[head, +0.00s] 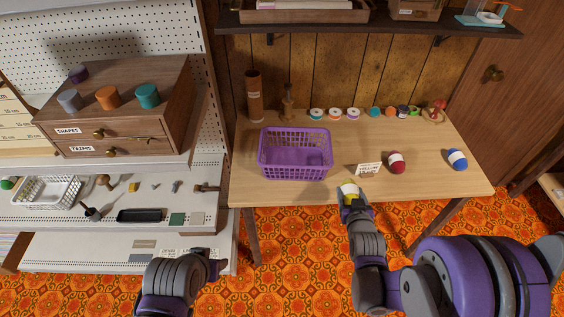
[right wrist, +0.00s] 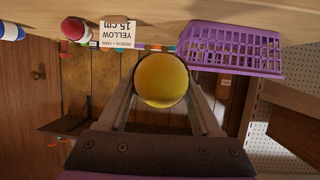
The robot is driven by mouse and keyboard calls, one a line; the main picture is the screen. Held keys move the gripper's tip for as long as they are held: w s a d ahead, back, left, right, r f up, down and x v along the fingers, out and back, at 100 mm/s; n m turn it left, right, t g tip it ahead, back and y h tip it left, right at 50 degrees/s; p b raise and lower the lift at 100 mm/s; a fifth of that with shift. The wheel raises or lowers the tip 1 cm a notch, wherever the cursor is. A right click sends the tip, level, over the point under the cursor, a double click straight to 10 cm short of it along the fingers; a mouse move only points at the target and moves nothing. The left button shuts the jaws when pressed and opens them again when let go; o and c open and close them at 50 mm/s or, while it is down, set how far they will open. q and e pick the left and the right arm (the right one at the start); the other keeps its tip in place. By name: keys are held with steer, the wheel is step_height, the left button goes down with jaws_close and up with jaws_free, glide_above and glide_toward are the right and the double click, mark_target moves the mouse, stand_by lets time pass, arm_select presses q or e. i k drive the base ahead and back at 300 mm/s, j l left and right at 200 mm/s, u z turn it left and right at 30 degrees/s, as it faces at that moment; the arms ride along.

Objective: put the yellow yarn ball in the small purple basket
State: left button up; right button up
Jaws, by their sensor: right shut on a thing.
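The yellow yarn ball (head: 349,187) is between the fingers of my right gripper (head: 350,197), at the table's front edge. In the right wrist view the ball (right wrist: 161,80) sits between both fingers, which are shut on it. The small purple basket (head: 296,154) stands on the table to the left of the ball, and looks empty. It also shows in the right wrist view (right wrist: 232,48), apart from the ball. My left gripper (head: 213,264) is low at the left, away from the table; its fingers are too unclear to tell.
A small label card (head: 368,168), a dark red yarn ball (head: 397,162) and a blue one (head: 457,159) are on the table (head: 430,180). Thread spools line the back. A shelf (head: 340,27) overhangs the rear. A wooden drawer unit (head: 115,115) stands at the left.

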mark_target(295, 155)
steer(key=i+j, duration=0.1)
steer(key=j, duration=0.8)
steer(key=j+z, duration=0.1)
steer(key=j, duration=0.8)
steer(key=i+l, duration=0.3)
steer(key=i, duration=0.2)
